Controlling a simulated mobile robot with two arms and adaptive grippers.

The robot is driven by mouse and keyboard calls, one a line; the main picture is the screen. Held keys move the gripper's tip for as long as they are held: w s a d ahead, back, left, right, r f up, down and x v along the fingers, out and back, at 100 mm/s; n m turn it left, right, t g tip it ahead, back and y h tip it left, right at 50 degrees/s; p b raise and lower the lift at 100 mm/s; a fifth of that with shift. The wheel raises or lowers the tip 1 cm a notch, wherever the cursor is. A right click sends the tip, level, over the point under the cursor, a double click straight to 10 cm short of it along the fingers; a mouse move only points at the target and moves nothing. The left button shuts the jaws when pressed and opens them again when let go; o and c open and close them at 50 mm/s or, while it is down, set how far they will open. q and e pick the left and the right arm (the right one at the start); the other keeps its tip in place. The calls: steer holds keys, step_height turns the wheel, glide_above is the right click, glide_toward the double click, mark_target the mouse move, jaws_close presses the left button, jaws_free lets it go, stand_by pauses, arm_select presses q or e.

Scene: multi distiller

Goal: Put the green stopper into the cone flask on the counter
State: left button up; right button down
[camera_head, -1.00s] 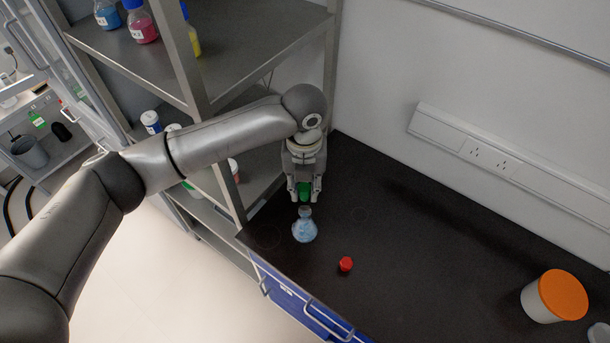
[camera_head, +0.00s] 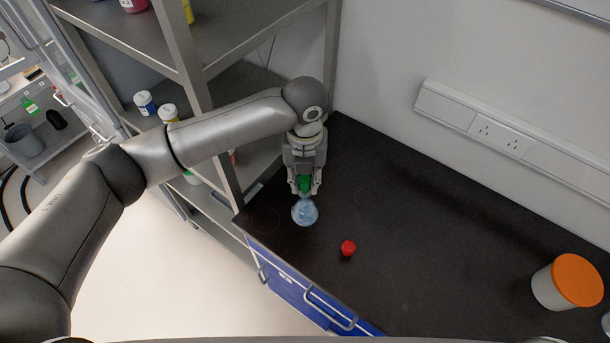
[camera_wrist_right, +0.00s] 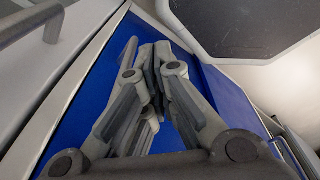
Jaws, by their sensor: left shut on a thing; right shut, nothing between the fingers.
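The cone flask (camera_head: 305,212), with pale blue contents, stands upright on the black counter near its left end. My left gripper (camera_head: 304,187) points down right above the flask and is shut on the green stopper (camera_head: 305,183). The stopper is at the flask's mouth in the head view. The fingers and stopper hide the flask's neck, so I cannot tell whether the stopper sits inside it. My right gripper (camera_wrist_right: 152,55) shows in the right wrist view, shut and empty, in front of a blue surface.
A red cap (camera_head: 348,248) lies on the counter right of the flask. A white tub with an orange lid (camera_head: 578,280) stands at the far right. A metal shelf rack (camera_head: 225,50) with bottles stands at the left. The counter's middle (camera_head: 430,220) is clear.

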arm_select(q)
steer(key=shift+p, duration=0.7)
stand_by(1.2)
steer(key=shift+f+b, duration=0.6)
steer(key=shift+f, duration=0.6)
stand_by(0.6)
steer(key=o, duration=0.7)
steer(key=shift+o, duration=0.2)
step_height(320, 180, up, 12)
steer(key=shift+r, duration=0.1)
stand_by(0.4)
